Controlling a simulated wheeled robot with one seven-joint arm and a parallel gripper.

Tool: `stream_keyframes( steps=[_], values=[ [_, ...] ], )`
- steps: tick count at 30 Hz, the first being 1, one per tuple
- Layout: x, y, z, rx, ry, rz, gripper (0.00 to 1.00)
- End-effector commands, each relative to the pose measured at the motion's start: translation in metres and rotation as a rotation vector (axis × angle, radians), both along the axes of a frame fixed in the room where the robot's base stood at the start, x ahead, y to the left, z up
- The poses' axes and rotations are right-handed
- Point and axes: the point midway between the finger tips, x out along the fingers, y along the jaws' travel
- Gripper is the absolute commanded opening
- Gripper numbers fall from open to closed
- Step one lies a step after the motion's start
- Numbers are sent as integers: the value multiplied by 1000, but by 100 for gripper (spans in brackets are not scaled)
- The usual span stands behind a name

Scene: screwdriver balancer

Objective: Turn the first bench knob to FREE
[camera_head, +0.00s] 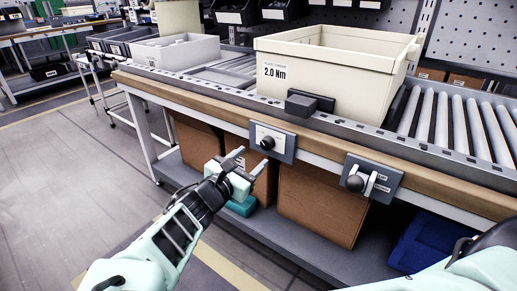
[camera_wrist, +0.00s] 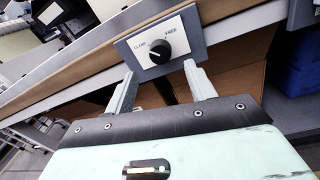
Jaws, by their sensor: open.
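The first bench knob (camera_head: 267,143) is a round black knob on a grey panel with a white label plate (camera_head: 280,138), on the bench's front edge. In the wrist view the knob (camera_wrist: 160,51) sits between the words CLAMP at left and FREE at right. A pale mark on the knob's face appears on the CLAMP side; its exact direction is hard to tell. My gripper (camera_head: 249,160) is open and empty, just in front of the panel. In the wrist view my gripper's fingers (camera_wrist: 158,70) point at the panel on either side of the knob's line, apart from it.
A cream bin (camera_head: 325,65) marked 2.0 Nm stands on the roller conveyor (camera_head: 465,120), behind a dark block (camera_head: 310,103).

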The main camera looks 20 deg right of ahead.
Motion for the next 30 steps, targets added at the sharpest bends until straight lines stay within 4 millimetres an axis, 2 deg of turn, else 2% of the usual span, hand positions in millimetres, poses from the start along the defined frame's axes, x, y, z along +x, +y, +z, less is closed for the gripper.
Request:
stream_keyframes(
  steps=[3,9,15,23,28,30],
  values=[
    [15,-20,-2,-2,-1,-4,55],
    [33,-42,-1,-1,0,-1,55],
    [41,-50,0,1,0,1,55],
    [41,-50,0,1,0,1,55],
    [41,-50,0,1,0,1,10],
    [41,-50,0,1,0,1,10]
  ],
)
